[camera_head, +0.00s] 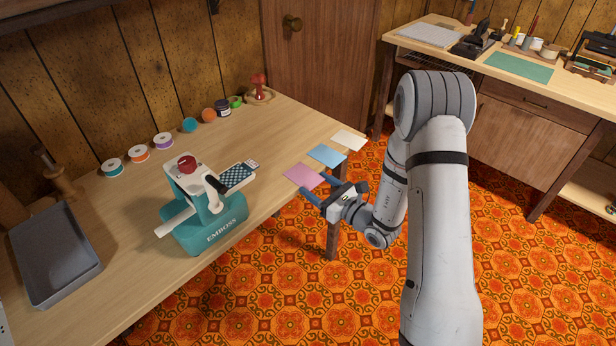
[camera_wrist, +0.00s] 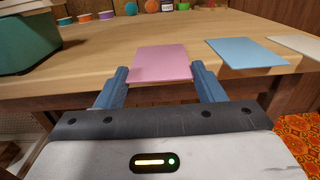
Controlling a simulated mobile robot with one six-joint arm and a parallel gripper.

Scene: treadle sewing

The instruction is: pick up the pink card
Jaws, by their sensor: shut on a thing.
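The pink card (camera_head: 303,176) lies flat at the table's front edge in the head view, left of a blue card. In the wrist view the pink card (camera_wrist: 161,62) sits between the two blue fingers of my gripper (camera_wrist: 161,78). My gripper (camera_head: 320,189) reaches in from the right at the table edge in the head view. Its fingers are shut on the pink card, one along each side. The card looks level with the tabletop; I cannot tell whether it is lifted.
A blue card (camera_head: 327,155) and a cream card (camera_head: 348,140) lie further right along the edge. A teal embosser (camera_head: 207,229) stands left, with a checkered pad (camera_head: 236,177) beside it. A grey tray (camera_head: 52,254) is at the far left. Bare tabletop lies behind the cards.

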